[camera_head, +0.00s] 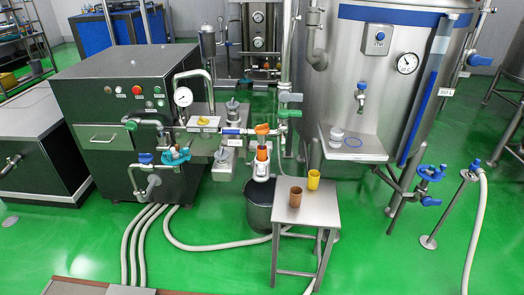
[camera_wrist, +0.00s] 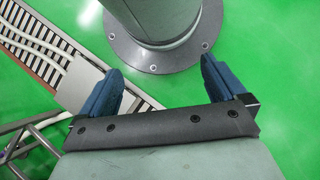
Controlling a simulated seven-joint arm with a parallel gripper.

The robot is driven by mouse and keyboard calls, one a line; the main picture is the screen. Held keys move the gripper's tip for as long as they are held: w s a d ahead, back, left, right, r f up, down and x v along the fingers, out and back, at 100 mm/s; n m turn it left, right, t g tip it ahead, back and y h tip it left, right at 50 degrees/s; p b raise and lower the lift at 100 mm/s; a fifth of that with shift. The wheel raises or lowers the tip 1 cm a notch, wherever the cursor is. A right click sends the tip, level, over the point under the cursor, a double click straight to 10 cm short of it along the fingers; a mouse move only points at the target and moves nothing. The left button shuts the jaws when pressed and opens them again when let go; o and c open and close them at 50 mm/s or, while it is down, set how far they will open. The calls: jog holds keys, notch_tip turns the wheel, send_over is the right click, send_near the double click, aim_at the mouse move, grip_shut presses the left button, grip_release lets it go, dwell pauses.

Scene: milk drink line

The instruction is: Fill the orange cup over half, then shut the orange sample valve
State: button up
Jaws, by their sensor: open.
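The orange sample valve (camera_head: 263,129) has an orange handle and sits at the right end of the pipe line beside the dark cabinet. Just below it an orange cup (camera_head: 262,154) stands upright on a white holder (camera_head: 261,169). The cup's inside and any stream from the valve are too small to make out. My gripper (camera_wrist: 162,66) is open and empty in the wrist view, its two blue fingers wide apart above the green floor. It does not show in the head view, and neither cup nor valve shows in the wrist view.
A black bucket (camera_head: 259,207) stands below the holder. A small steel table (camera_head: 318,212) at its right bears a brown cup (camera_head: 295,197) and a yellow cup (camera_head: 313,180). A steel tank (camera_head: 350,90) stands behind. Hoses (camera_head: 190,246) lie on the floor. Floor at right front is mostly clear.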

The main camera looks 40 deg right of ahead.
jog(key=w+r+t, duration=0.2)
jog(key=w+r, duration=0.3)
jog(key=w, duration=0.4)
jog(key=w+d+r+t, duration=0.1)
jog(key=w+r, duration=0.3)
jog(key=w, duration=0.5)
jog(key=w+r+t, duration=0.2)
jog(key=w+r, duration=0.3)
jog(key=w, duration=0.3)
jog(key=w+d+r+t, duration=0.1)
jog(key=w+d+r, duration=0.25)
jog(key=w, duration=0.35)
jog(key=w+d+r+m, duration=0.1)
jog(key=w+d+r, duration=0.25)
jog(key=w, duration=0.25)
jog(key=w+d+r+t, duration=0.1)
jog(key=w+d+r, duration=0.2)
jog(key=w+d, duration=0.3)
jog(key=w+d+r, duration=0.5)
jog(key=w+d, duration=0.2)
jog(key=w, duration=0.1)
notch_tip(320, 180, up, 26)
jog(key=m, duration=0.2)
send_over(262, 125)
jog(key=f, duration=1.3)
jog(key=shift+w+d, duration=0.15)
jog(key=shift+w, duration=0.05)
